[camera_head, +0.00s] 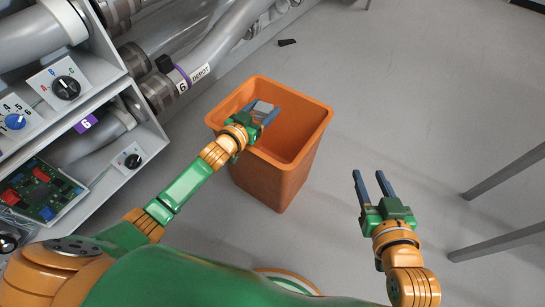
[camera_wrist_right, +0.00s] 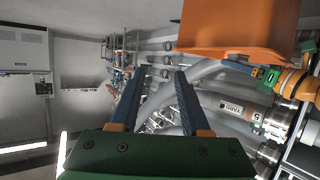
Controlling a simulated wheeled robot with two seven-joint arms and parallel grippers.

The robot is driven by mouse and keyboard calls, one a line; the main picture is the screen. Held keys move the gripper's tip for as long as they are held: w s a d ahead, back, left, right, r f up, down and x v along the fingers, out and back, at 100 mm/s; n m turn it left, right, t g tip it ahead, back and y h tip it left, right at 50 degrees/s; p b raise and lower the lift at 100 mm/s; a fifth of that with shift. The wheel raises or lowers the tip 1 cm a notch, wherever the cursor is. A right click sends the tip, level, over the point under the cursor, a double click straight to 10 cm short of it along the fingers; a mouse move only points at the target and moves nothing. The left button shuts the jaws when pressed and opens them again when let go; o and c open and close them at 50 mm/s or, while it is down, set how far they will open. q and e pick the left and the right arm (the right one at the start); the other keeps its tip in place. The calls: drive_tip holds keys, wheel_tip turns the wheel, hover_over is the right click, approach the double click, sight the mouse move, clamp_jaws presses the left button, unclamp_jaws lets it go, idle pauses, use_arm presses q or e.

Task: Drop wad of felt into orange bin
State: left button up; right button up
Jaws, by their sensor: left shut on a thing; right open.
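The orange bin (camera_head: 272,178) stands on the grey floor in the middle of the head view. It also shows at the top right of the right wrist view (camera_wrist_right: 235,28). My left gripper (camera_head: 266,112) is over the bin's open top, toward its left and back part. It is shut on a small grey wad of felt (camera_head: 263,108) between its fingers. How high the wad is above or inside the rim is hard to tell. My right gripper (camera_head: 374,186) is open and empty, to the right of the bin; its two fingers also show in the right wrist view (camera_wrist_right: 157,104).
A grey shelf unit with dials (camera_head: 66,87), a circuit board (camera_head: 41,190) and large grey tubes (camera_head: 225,50) stands at the left. Grey metal legs (camera_head: 505,172) stand at the right. A small dark object (camera_head: 287,42) lies on the floor behind the bin. Floor right of the bin is clear.

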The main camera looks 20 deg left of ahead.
drive_tip(key=shift+r, duration=0.1)
use_arm(q)
drive_tip(key=o, duration=1.3)
drive_tip(key=shift+o, duration=0.2)
drive_tip(key=p+v, duration=0.1)
drive_tip(key=v, duration=0.1)
drive_tip(key=shift+s+r+p, duration=0.15)
drive_tip(key=shift+s+p, duration=0.1)
drive_tip(key=shift+p, duration=0.15)
drive_tip(key=shift+p+v, duration=0.5)
drive_tip(key=shift+v, duration=0.6)
drive_tip(key=shift+p+v, duration=0.55)
drive_tip(key=shift+v, duration=0.55)
drive_tip(key=shift+s+a, duration=0.1)
drive_tip(key=shift+a, duration=0.05)
use_arm(e)
drive_tip(key=s+d+f+g+h, duration=0.2)
drive_tip(key=s+d+f+g, duration=0.2)
drive_tip(key=s+f+g, duration=0.6)
drive_tip(key=s+f, duration=0.3)
drive_tip(key=shift+s+f+m+h, duration=0.25)
drive_tip(key=shift+f+m+h, duration=0.05)
drive_tip(key=shift+f, duration=0.1)
